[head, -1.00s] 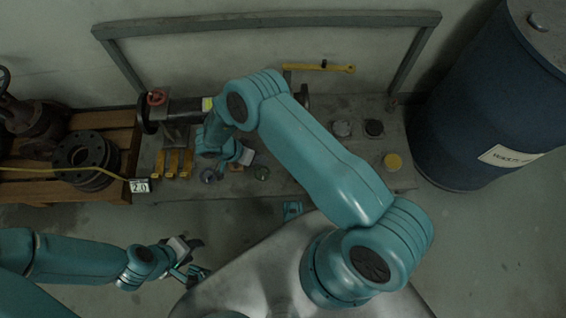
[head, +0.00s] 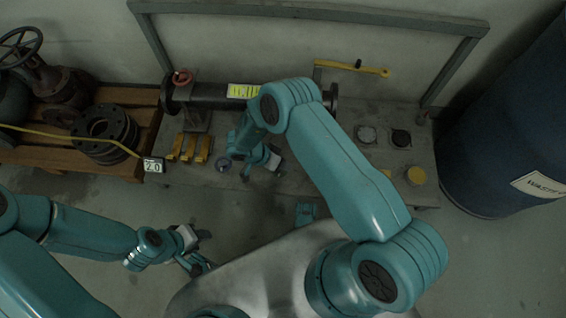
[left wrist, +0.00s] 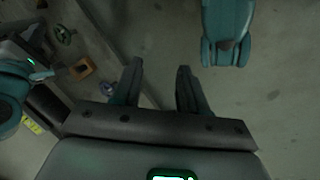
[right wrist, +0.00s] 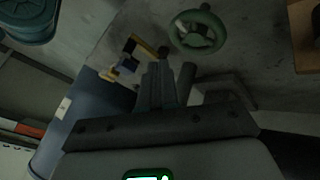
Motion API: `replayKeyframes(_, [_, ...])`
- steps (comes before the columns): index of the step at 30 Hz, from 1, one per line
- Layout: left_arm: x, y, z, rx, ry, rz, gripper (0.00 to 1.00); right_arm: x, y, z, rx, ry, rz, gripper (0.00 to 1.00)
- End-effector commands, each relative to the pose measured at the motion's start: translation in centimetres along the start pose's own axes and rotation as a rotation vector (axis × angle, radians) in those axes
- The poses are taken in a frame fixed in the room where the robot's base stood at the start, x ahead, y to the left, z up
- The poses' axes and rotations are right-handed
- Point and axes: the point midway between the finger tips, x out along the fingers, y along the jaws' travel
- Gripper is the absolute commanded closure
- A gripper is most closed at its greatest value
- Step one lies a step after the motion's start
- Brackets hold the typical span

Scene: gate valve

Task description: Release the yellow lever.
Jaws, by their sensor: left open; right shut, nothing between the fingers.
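A yellow lever (head: 340,66) lies roughly level at the back of the bench, below the top rail of the grey frame; a small dark piece sits on it. In the right wrist view a short yellow bar (right wrist: 146,47) shows beyond the fingers; I cannot tell whether it is the lever. My right gripper (head: 258,168) is over the bench's front part, left of the lever and clear of it. Its fingers (right wrist: 172,75) are together and empty. My left gripper (head: 203,267) is low in front of the bench; its fingers (left wrist: 159,75) are apart and empty.
A green handwheel (right wrist: 203,30) is close to my right fingers. A pipe with a red handwheel (head: 182,77), several yellow pieces (head: 188,148) and a yellow round cap (head: 416,175) are on the bench. A blue drum (head: 500,140) stands right, a wooden pallet (head: 125,162) left.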

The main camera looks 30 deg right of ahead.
Motion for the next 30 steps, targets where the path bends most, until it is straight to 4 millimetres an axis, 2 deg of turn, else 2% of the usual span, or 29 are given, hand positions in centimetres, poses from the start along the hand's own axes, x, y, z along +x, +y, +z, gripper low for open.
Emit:
replayKeyframes(1, [0.8, -0.4, -0.2, -0.003, 0.004, 0.0, 0.57, 1.7, -0.1, 0.3, 0.0, -0.003, 0.003, 1.0])
replayKeyframes(8, [2.7, -0.9, -1.7, 0.01, 0.055, 0.002, 0.57, 6.5, 0.0, 0.3, 0.001, -0.003, 0.003, 1.0])
replayKeyframes(12, [2.9, -1.0, -1.9, 0.012, 0.065, 0.002, 0.57, 6.9, 2.1, 0.1, -0.002, -0.001, 0.002, 1.0])
replayKeyframes(16, [3.1, -1.1, -2.2, 0.014, 0.074, 0.003, 0.57, 7.4, 3.1, 0.1, -0.002, -0.001, 0.001, 1.0])
replayKeyframes(30, [3.1, -1.0, -2.3, 0.015, 0.077, 0.003, 0.57, 7.5, 3.6, 0.1, -0.001, -0.001, 0.0, 1.0])
